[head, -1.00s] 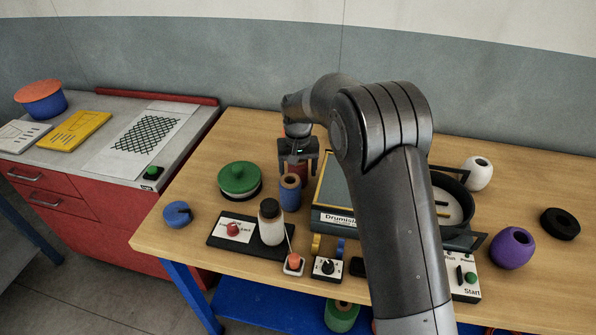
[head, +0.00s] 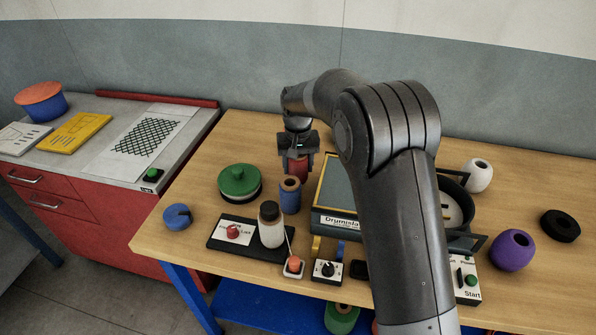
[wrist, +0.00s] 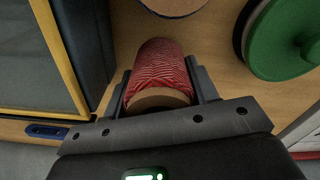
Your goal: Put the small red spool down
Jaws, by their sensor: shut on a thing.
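The small red spool (wrist: 160,68) is wound with red and white thread and has a tan core end facing the wrist camera. My gripper (wrist: 160,88) is shut on it, with one finger on each side. In the head view, my gripper (head: 298,158) is behind the blue spool, and the red spool (head: 298,167) shows partly below the jaws. Whether its lower end touches the table is hidden in both views.
A blue spool (head: 290,196) stands just in front, and a green-lidded round pot (head: 239,181) is to the left. The yellow-edged Drumisla box (head: 340,190) is close on the right. Bare wooden table (head: 240,130) lies behind and left.

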